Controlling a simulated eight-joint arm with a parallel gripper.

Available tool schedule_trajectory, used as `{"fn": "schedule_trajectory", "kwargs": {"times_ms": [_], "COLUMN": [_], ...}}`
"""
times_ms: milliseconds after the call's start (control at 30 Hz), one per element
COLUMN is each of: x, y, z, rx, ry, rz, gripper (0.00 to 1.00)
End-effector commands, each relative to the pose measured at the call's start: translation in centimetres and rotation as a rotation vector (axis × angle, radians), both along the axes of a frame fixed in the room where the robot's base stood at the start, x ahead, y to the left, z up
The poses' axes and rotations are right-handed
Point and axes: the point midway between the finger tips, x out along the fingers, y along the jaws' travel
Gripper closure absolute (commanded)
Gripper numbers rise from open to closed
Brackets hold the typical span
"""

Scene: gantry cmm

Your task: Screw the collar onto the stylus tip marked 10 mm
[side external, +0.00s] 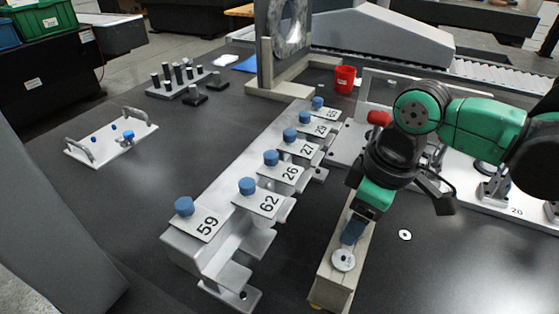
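My gripper (352,232) points down over the near end of a long beige block (335,282). A blue part shows at its tip, just above a pale round disc (343,261) with a dark centre on that block. I cannot tell whether the blue part is the fingers or something held, nor whether it touches the disc. No 10 mm mark is legible, and I cannot pick out the collar or the stylus tip for sure.
A white plate (84,149) with two handles and small blue knobs lies at left. A stand of black pegs (172,82) and a red cup (344,79) are at the back. A small white washer (405,235) lies right of the block. The dark table is clear at front right.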

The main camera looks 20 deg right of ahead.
Motion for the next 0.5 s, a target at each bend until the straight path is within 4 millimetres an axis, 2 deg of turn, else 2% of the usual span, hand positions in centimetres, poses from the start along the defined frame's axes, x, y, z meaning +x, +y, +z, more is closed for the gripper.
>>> {"fn": "schedule_trajectory", "kwargs": {"times_ms": [33,200,333,467,500], "x": [0.00,0.00,-0.01,-0.02,0.00], "y": [0.00,0.00,0.01,0.02,-0.01], "z": [0.01,0.01,0.01,-0.01,-0.01], "rx": [0.000,0.000,0.000,0.000,0.000], "ry": [0.000,0.000,0.000,0.000,0.000], "rz": [0.000,0.000,-0.019,-0.173,-0.166], "gripper": [0.53,1.00,1.00,1.00,1.00]}}
